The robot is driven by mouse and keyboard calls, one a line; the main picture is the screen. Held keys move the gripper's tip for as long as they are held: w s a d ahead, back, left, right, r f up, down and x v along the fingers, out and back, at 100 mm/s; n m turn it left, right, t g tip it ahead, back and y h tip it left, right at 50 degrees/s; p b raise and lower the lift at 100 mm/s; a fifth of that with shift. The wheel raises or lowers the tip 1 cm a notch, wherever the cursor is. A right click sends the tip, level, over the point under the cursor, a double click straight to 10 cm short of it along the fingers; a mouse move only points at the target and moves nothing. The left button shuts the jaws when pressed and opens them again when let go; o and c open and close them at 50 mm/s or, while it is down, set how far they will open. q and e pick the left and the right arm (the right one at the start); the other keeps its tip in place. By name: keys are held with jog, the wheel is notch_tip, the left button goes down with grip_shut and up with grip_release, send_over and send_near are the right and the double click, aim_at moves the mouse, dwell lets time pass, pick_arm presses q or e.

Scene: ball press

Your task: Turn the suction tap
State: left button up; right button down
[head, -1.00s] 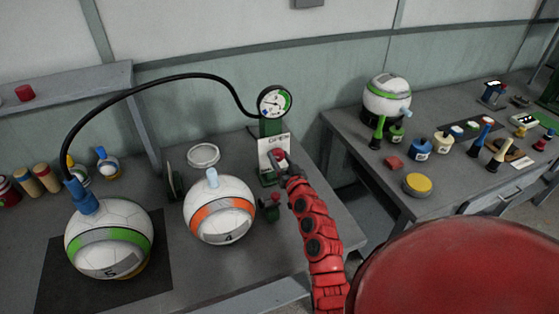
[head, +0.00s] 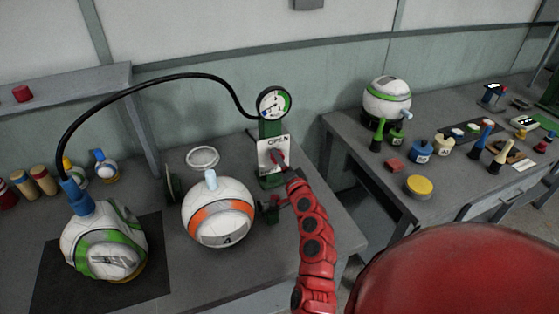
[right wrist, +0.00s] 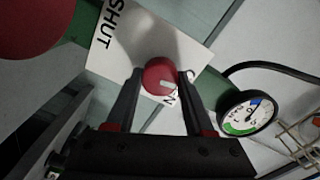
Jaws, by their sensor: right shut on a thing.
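The suction tap is a red knob (right wrist: 160,77) in front of a white label plate (right wrist: 125,38) that reads SHUT at one end and OPEN at the other. My right gripper (right wrist: 158,82) is shut on the red knob, one dark finger on each side. In the head view my right gripper (head: 281,162) covers most of the knob; OPEN shows on the plate (head: 270,146) above it. A round gauge (head: 274,103) tops the green post, and it also shows in the right wrist view (right wrist: 246,113). Ball 5 (head: 103,242), under the hose's blue connector (head: 75,198), looks caved in. My left gripper is out of view.
A black hose (head: 150,80) arches from ball 5 to the gauge. The orange-banded ball 4 (head: 218,213) stands left of my right arm. A white ring (head: 203,157) lies behind it. The right table (head: 390,180) holds another ball and several small items.

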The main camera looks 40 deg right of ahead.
jog(key=shift+f+m, duration=0.1)
jog(key=shift+m, duration=0.8)
jog(key=shift+c, duration=1.4)
grip_release()
jog(key=shift+s, duration=0.1)
jog(key=b+v, duration=0.4)
jog(key=v, duration=1.3)
jog(key=shift+s, duration=0.15)
jog(key=shift+d+f, duration=0.1)
jog(key=shift+d, duration=0.05)
